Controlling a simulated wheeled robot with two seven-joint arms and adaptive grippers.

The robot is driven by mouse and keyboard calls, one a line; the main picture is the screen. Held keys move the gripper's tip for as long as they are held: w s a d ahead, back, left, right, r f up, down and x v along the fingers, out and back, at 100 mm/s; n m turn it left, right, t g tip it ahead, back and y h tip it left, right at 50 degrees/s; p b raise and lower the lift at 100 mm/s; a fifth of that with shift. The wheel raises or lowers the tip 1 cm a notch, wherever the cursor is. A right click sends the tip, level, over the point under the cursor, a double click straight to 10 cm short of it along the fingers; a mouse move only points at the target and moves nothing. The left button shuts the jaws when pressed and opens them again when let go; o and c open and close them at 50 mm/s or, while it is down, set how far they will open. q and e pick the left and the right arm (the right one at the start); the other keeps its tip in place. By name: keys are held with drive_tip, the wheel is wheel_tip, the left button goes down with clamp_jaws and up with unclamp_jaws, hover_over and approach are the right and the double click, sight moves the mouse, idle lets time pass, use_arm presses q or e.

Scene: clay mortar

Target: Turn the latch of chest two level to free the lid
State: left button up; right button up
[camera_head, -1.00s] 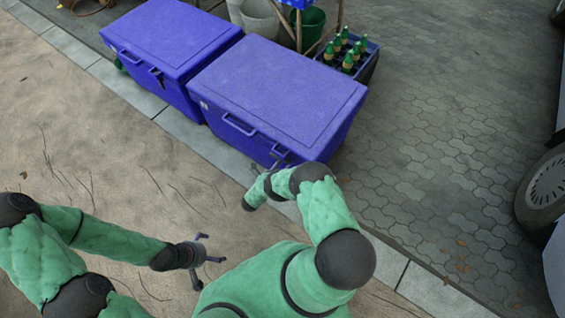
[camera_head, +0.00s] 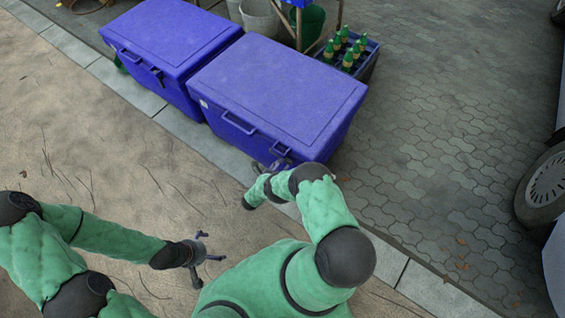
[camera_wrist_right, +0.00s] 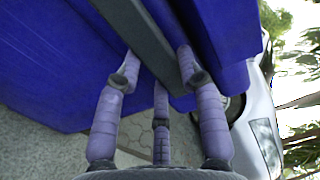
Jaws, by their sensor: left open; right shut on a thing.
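Two blue chests with shut lids stand side by side. In the right wrist view the latch is a dark grey bar (camera_wrist_right: 145,40) slanting across the blue chest wall. My right gripper (camera_wrist_right: 159,68) is shut on this bar, with fingers on both sides of it. Whether the latch is level I cannot tell. My left gripper (camera_head: 207,249) is open and empty over the sandy ground.
The other blue chest (camera_head: 170,45) stands close on the left. A crate of green bottles (camera_head: 350,55) and buckets (camera_head: 260,18) stand behind. A car wheel (camera_head: 546,190) is at the far right. The paving between is free.

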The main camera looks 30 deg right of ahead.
drive_tip(key=o, duration=1.2)
drive_tip(key=shift+c, duration=0.2)
drive_tip(key=v, duration=1.2)
drive_tip(key=shift+f, duration=0.1)
